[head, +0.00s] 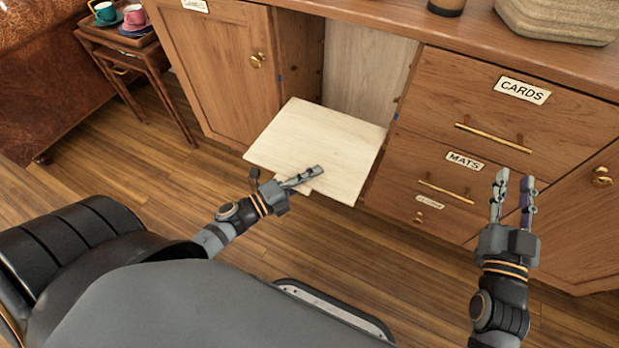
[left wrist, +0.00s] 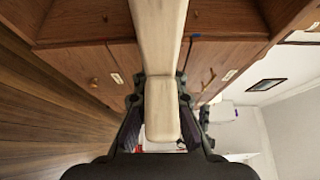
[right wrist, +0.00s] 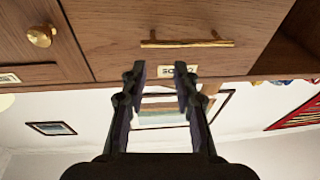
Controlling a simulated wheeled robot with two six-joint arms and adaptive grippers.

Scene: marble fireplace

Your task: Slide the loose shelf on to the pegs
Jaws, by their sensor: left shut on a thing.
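The loose shelf (head: 325,145) is a pale wooden board, held roughly level in front of the open bay between the cabinet doors and drawers. Its far end is at the bay's mouth. My left gripper (head: 299,180) is shut on a small tab at the board's near edge; the left wrist view shows the board (left wrist: 159,45) running away from between the fingers (left wrist: 160,100). Small dark and blue marks show on the bay's side edges, one blue mark at the right (head: 396,117); I cannot tell which are pegs. My right gripper (head: 513,180) is open and empty before the drawers.
The bay has a pale back panel (head: 365,68). A closed door (head: 215,60) stands left of it, and the CARDS drawer (head: 500,110) and MATS drawer (head: 440,170) stand right. A small side table (head: 105,45) with cups stands at the far left. Open floor lies in front.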

